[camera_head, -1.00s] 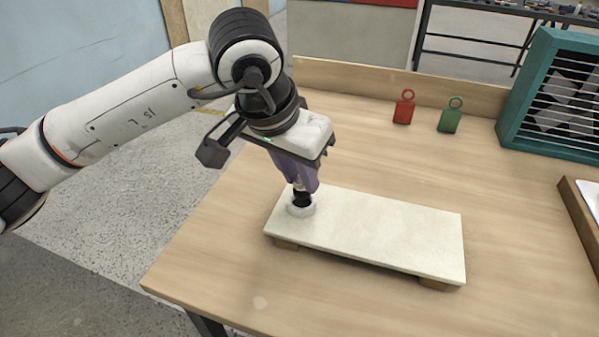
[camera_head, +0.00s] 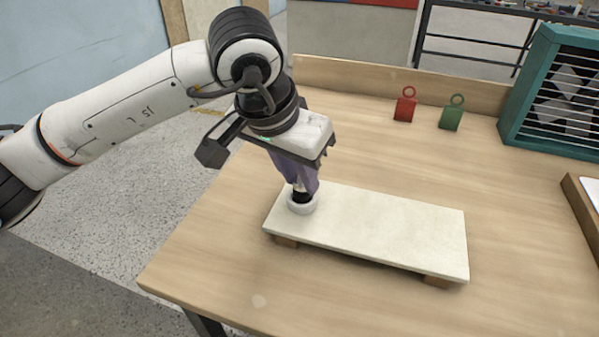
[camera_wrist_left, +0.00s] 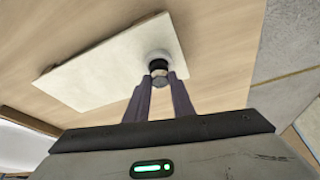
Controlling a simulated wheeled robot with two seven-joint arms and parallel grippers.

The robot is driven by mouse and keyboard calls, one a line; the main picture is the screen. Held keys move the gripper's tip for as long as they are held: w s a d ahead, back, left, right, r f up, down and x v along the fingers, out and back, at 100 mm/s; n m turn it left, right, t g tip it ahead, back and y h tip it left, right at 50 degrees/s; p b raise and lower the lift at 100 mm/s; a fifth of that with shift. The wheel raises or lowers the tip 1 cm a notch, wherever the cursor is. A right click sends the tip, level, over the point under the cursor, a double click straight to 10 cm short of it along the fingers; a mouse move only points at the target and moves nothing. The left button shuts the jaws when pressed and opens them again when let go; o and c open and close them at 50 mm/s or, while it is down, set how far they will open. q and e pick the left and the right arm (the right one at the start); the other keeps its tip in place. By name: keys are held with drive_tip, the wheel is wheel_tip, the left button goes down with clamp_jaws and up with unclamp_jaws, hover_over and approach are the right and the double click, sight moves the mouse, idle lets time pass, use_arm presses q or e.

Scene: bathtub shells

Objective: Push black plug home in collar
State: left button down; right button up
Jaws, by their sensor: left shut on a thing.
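The black plug (camera_head: 300,196) stands at the white collar (camera_head: 302,207) near the left end of the pale board. My left gripper (camera_head: 301,187), with purple fingers, is above the collar and shut on the plug's upper part. In the left wrist view the plug (camera_wrist_left: 158,66) shows a black band and a grey end between the fingertips (camera_wrist_left: 159,80). The white collar (camera_wrist_left: 158,54) is just beyond it. The fingers partly hide the plug, and I cannot tell how deep it sits. My right gripper is not in view.
The pale board (camera_head: 390,232) rests on wooden blocks on the table (camera_head: 240,270). A red tag (camera_head: 405,106) and a green tag (camera_head: 452,114) stand at the back. A teal rack (camera_head: 535,85) is at the back right. The table's front is clear.

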use_arm(q)
drive_tip(key=shift+f+b, duration=0.55)
drive_tip(key=shift+f, duration=0.15)
drive_tip(key=c, duration=1.4)
unclamp_jaws()
drive_tip(key=shift+c, duration=0.2)
drive_tip(key=shift+r, duration=0.1)
drive_tip(key=v, duration=1)
drive_tip(key=shift+s+p, duration=0.15)
drive_tip(key=shift+p, duration=0.3)
drive_tip(key=shift+r, duration=0.1)
